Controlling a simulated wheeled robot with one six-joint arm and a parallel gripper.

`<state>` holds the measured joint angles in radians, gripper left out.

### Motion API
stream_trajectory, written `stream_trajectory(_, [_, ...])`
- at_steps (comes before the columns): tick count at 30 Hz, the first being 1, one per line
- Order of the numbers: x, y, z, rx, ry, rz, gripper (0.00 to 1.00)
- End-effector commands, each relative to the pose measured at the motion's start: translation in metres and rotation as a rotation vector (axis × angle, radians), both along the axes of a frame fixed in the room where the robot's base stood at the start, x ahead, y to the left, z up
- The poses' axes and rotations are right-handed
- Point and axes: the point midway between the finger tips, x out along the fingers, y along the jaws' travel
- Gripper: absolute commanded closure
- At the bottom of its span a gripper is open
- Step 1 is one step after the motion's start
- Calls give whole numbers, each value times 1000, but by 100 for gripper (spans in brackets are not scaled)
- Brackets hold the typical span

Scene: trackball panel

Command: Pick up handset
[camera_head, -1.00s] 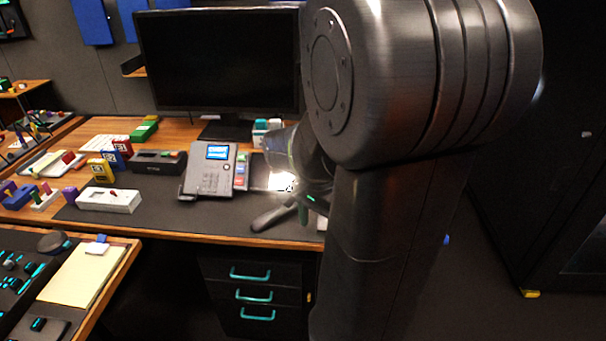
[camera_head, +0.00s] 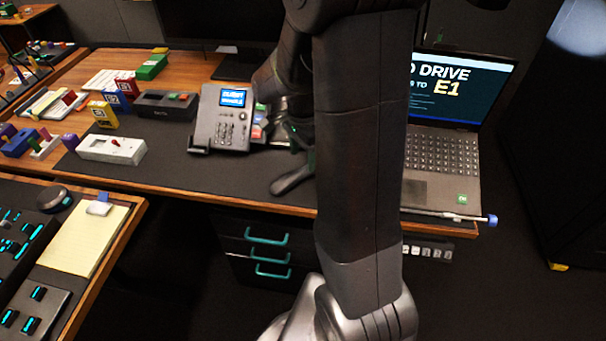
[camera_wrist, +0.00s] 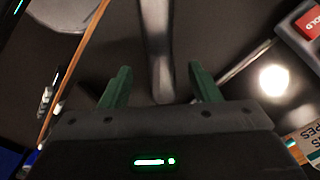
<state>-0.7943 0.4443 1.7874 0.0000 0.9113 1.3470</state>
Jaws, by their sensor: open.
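The dark grey handset (camera_head: 293,178) lies off its phone on the desk mat, near the front edge. The desk phone (camera_head: 222,118) with a lit blue screen stands behind it to the left. My gripper (camera_head: 300,148) is open at the handset's far end, partly hidden by my arm in the head view. In the wrist view the handset (camera_wrist: 158,45) runs lengthwise between the two green fingers of my gripper (camera_wrist: 160,82). Gaps show on both sides, and I see no finger closed on it. Its height below the fingers is hard to tell.
An open laptop (camera_head: 445,150) stands to the right of my arm. A white switch box (camera_head: 110,149) and a black box (camera_head: 165,105) sit left of the phone. A side table with a yellow notepad (camera_head: 85,238) is at front left. Drawers with teal handles (camera_head: 268,238) are below the desk.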

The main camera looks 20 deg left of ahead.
Motion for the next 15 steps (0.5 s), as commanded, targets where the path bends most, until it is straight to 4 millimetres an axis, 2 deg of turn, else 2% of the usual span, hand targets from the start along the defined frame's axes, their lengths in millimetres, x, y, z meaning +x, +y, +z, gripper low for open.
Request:
stream_trajectory(5, [0,0,-12,0,0,0,44])
stream_trajectory(15, [-1,0,-57,-1,1,0,44])
